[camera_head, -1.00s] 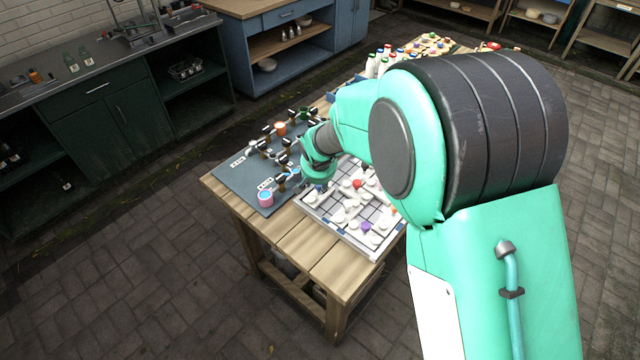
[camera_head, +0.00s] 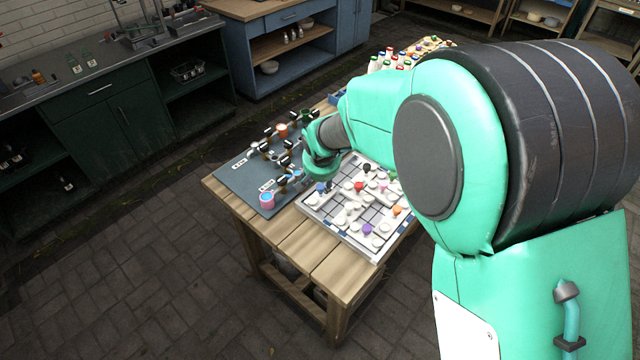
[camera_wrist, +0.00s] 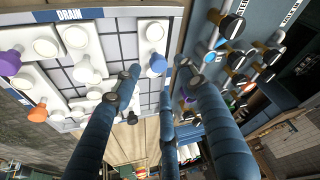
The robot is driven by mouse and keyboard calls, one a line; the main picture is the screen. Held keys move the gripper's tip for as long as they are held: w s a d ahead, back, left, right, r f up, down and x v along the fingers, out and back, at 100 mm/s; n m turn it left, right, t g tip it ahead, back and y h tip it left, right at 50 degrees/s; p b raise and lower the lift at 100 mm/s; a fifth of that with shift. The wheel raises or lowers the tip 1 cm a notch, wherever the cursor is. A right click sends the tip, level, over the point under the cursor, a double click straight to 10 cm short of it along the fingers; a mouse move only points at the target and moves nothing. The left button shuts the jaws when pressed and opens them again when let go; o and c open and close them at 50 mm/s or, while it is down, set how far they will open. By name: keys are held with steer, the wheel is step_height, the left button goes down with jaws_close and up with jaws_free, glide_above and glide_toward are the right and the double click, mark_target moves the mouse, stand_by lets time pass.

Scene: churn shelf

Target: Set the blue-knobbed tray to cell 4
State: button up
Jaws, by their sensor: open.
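The blue knob (camera_head: 321,187) stands on a white tray at the left corner of the gridded board (camera_head: 376,258) in the head view. In the wrist view, the blue knob (camera_wrist: 158,63) sits at one end of its long white tray (camera_wrist: 151,36), which also bears white round pieces. My gripper (camera_wrist: 163,88) has its three dark blue fingers spread and empty, with the knob beyond the fingertips. In the head view, my gripper (camera_head: 322,172) is near the board's upper-left edge, its fingers hard to make out. I cannot read cell numbers.
Other trays carry purple (camera_head: 367,229), orange (camera_head: 397,210), red (camera_head: 359,186) and black (camera_head: 366,169) knobs. Bare grid squares show between them. A grey panel (camera_head: 232,178) with taps and a pink-and-blue cup (camera_head: 266,201) adjoins the board. Bottles (camera_head: 387,60) stand at the table's far end.

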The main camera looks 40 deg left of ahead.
steer(key=v, duration=0.7)
steer(key=shift+a, duration=0.1)
stand_by(0.5)
steer(key=w+d+r+m, duration=0.1)
steer(key=w+d+r, duration=0.2)
steer(key=d+r, duration=0.35)
steer(key=w+d+r+m, duration=0.1)
steer(key=w+d+r, duration=0.25)
steer(key=d, duration=0.65)
steer(key=s+d+r+m+t+h, duration=0.1)
steer(key=d+r, duration=0.4)
steer(key=d, duration=0.6)
steer(key=d+r+m, duration=0.1)
steer(key=d+r, duration=0.3)
steer(key=d, duration=0.7)
steer(key=s+d+r+m+t+h, duration=0.15)
steer(key=s+d, duration=0.25)
steer(key=d, duration=0.4)
steer(key=s+d+r+m+g+y, duration=0.15)
steer(key=s+d, duration=0.25)
steer(key=d, duration=0.5)
steer(key=s+d+m+t+h, duration=0.1)
steer(key=s+d+m+h, duration=0.1)
steer(key=s+d, duration=0.8)
steer(key=shift+s+d+f, duration=0.3)
steer(key=shift+s+f, duration=0.05)
steer(key=shift+s, duration=1.2)
